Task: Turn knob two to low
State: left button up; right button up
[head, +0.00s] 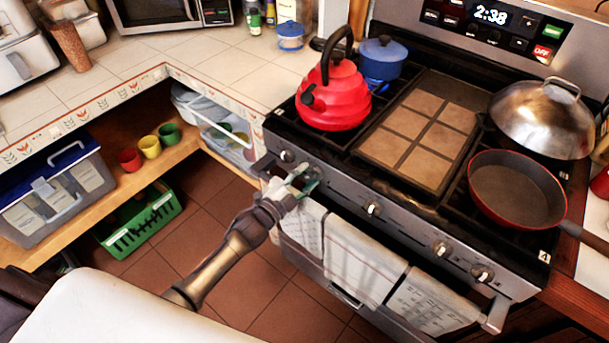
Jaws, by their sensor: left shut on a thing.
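The stove's front panel (410,228) carries a row of round knobs. The leftmost knob (287,156) shows just left of my left gripper. Further right are a middle knob (373,208) and two more, one (442,248) beside the other (482,273). My left gripper (304,180) is at the panel, shut on the second knob from the left, which its fingers mostly hide. The knob's pointer and setting cannot be read. My right gripper is not in view.
A red kettle (335,98), a blue pot (381,57) with blue flame glow below, a domed metal lid (541,118) and a red pan (516,188) stand on the stove. Towels (352,262) hang just below the gripper. Open tiled floor (190,265) lies left.

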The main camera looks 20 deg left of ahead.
pick_arm(q)
jog(key=shift+f+n, duration=0.1)
jog(key=shift+n, duration=0.6)
jog(key=shift+d, duration=0.1)
jog(key=o, duration=1.1)
